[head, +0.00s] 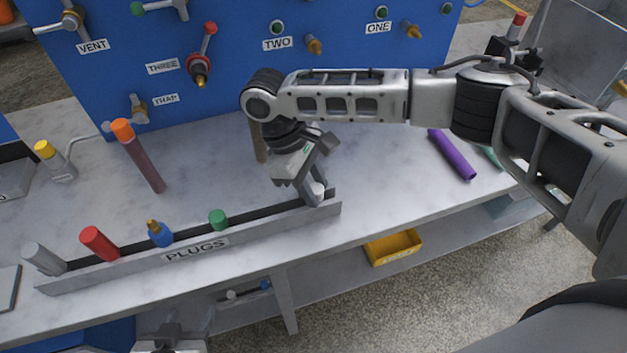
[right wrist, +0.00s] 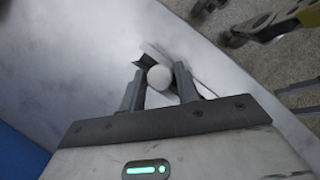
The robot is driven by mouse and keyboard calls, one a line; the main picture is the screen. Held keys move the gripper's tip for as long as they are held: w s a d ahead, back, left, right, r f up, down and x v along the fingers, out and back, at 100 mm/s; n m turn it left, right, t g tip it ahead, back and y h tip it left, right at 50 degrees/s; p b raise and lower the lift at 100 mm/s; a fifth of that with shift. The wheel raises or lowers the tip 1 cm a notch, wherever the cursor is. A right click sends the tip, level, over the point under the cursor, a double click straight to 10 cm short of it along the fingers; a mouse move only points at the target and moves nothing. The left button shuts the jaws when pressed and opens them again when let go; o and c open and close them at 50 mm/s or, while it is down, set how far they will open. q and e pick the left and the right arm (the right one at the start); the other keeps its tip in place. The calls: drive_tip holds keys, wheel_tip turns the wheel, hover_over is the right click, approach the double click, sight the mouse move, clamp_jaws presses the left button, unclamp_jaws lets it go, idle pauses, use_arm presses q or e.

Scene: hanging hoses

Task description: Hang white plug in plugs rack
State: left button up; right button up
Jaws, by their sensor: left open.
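The white plug (head: 317,189) is at the right end of the plugs rack (head: 130,267), a long grey rail labelled PLUGS. My right gripper (head: 314,196) reaches down over that end with its fingers on either side of the plug. How deep the plug sits is hidden. My left gripper (head: 172,346) is open, only partly in view at the bottom edge, away from the rack.
The rack also holds a grey plug (head: 42,258), a red plug (head: 98,242), a blue plug (head: 160,234) and a green plug (head: 218,220). A purple tube (head: 452,155) lies right. A blue panel (head: 230,70) stands behind.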

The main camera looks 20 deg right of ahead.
drive_tip(key=shift+o, duration=1.3)
drive_tip(key=v, duration=1.6)
drive_tip(key=shift+s+d, duration=0.1)
